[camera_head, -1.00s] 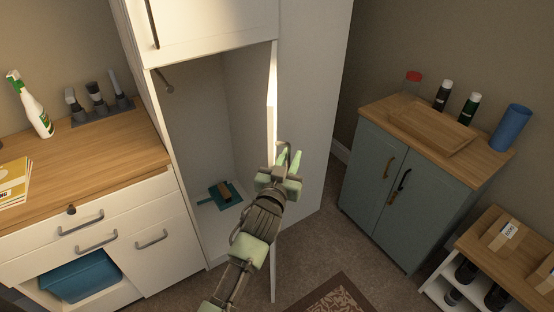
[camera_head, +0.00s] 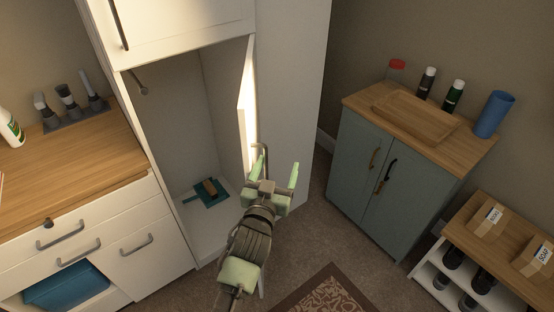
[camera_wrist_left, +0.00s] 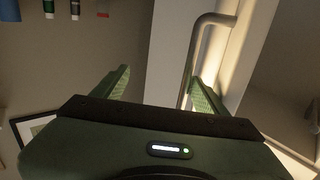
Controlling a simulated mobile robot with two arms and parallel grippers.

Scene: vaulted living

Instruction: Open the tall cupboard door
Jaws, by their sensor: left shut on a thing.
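The tall white cupboard (camera_head: 291,85) stands open in the head view, its inside showing. Its lower door (camera_head: 247,105) is swung out towards me and seen nearly edge-on. My left gripper (camera_head: 274,171) is at the door's handle (camera_head: 260,150). In the left wrist view the grey handle (camera_wrist_left: 197,52) runs between the two green fingers of the gripper (camera_wrist_left: 163,92), close to the right one. The gripper is shut on the handle, though the fingers look well apart. The gripper and arm hide the door's lower part. My right gripper is not in view.
A blue-grey cabinet (camera_head: 345,165) with a wooden tray (camera_head: 415,115) and bottles stands to the right. A low shelf (camera_head: 465,228) is at lower right and a rug (camera_head: 330,295) in front. A drawer unit (camera_head: 110,205) adjoins the cupboard's left. Carpet between them is clear.

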